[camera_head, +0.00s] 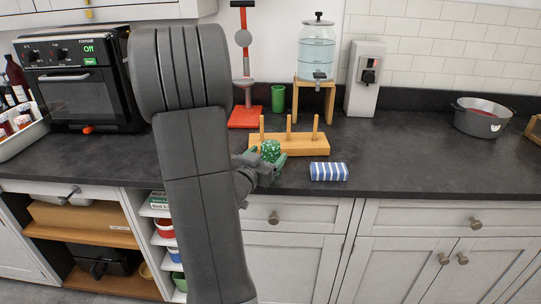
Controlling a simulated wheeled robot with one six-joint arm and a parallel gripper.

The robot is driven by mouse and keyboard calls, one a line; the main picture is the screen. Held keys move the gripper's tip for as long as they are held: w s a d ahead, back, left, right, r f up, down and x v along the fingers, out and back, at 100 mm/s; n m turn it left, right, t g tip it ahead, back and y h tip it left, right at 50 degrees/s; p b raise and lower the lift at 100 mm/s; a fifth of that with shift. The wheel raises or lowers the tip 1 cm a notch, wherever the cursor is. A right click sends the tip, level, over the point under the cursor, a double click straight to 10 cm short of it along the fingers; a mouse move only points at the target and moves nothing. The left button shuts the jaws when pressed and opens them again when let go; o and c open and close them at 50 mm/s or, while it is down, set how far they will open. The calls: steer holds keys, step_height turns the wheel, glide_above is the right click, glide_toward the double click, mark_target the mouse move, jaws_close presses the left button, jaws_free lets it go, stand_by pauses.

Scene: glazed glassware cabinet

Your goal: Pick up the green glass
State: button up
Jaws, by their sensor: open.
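A plain green glass (278,98) stands upright on the dark counter at the back, just right of the red stand. A green, white-speckled object (270,150) sits in front of the wooden peg rack, near its left end. My gripper (266,159) has green fingertips and is open at the counter's front part. The speckled object appears between or just beyond the fingers; I cannot tell whether they touch it. The plain green glass is behind the gripper, apart from it. My arm hides part of the counter to the left.
The wooden rack (308,144) with upright pegs stands between my gripper and the back. A red stand (244,116), a glass dispenser (316,50) on a wooden stand and a pot (481,122) are around. The right counter is mostly clear.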

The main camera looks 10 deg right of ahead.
steer(key=x, duration=0.4)
steer(key=shift+w+d+p, duration=0.25)
steer(key=shift+p, duration=0.05)
steer(key=shift+c, duration=0.3)
steer(key=c, duration=1.1)
steer(key=shift+r, duration=0.1)
steer(key=shift+c, duration=0.2)
